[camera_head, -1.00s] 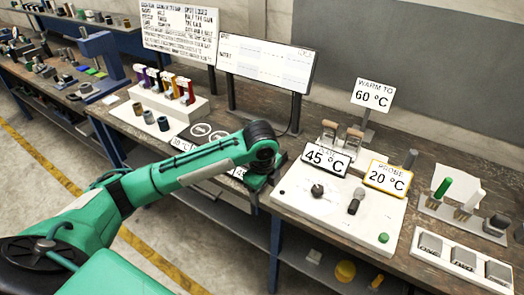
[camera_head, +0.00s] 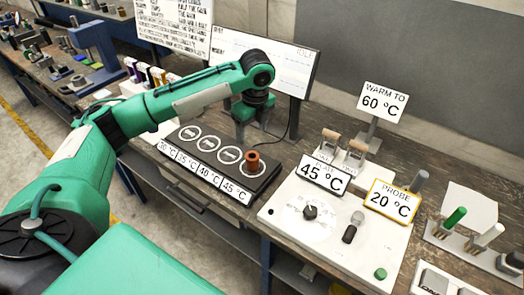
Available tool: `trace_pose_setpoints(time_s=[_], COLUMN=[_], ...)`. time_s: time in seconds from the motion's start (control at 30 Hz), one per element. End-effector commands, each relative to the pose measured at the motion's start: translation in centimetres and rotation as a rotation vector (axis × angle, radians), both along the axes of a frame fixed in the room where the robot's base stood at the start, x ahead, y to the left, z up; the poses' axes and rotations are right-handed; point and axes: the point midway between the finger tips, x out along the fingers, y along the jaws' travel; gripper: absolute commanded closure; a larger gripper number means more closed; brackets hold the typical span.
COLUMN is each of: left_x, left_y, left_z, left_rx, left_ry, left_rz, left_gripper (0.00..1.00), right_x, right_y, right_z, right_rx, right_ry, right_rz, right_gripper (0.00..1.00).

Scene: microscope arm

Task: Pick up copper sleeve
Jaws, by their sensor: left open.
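The copper sleeve (camera_head: 254,163) is a small brown-orange cylinder with a flange. It stands upright on the 45 °C spot, at the right end of the black block with round white spots (camera_head: 205,160). My left gripper (camera_head: 252,128) points down behind and above the sleeve in the picture, apart from it. Its jaws are open with nothing seen between them. Its wrist and arm hide part of the bench behind. My right gripper is not in view.
The white panel (camera_head: 300,215) with a knob, the 45 °C sign (camera_head: 323,174) and the 20 °C probe sign (camera_head: 391,201) stand right of the block. A display board (camera_head: 265,62) stands behind my wrist. Colored holders (camera_head: 150,75) are at the left.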

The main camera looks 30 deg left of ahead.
Motion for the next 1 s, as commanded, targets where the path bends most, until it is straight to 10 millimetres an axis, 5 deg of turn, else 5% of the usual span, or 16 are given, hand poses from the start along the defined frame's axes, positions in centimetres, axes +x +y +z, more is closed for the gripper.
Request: trace_pose_setpoints(time_s=[0.2,0.53,1.0], left_x=[0.0,0.3,0.9], left_y=[0.3,1.0,1.3], left_z=[-1.8,-7.6,-12.5], left_rx=[0.001,0.001,0.001], left_ry=[0.007,0.003,0.003], left_rz=[-0.001,0.0,-0.001], left_gripper=[0.33,0.33,0.33], right_x=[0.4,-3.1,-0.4], right_y=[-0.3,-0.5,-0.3], right_z=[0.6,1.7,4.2], right_rx=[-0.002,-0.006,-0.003], right_ry=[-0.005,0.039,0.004], right_rz=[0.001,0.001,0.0], right_gripper=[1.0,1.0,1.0])
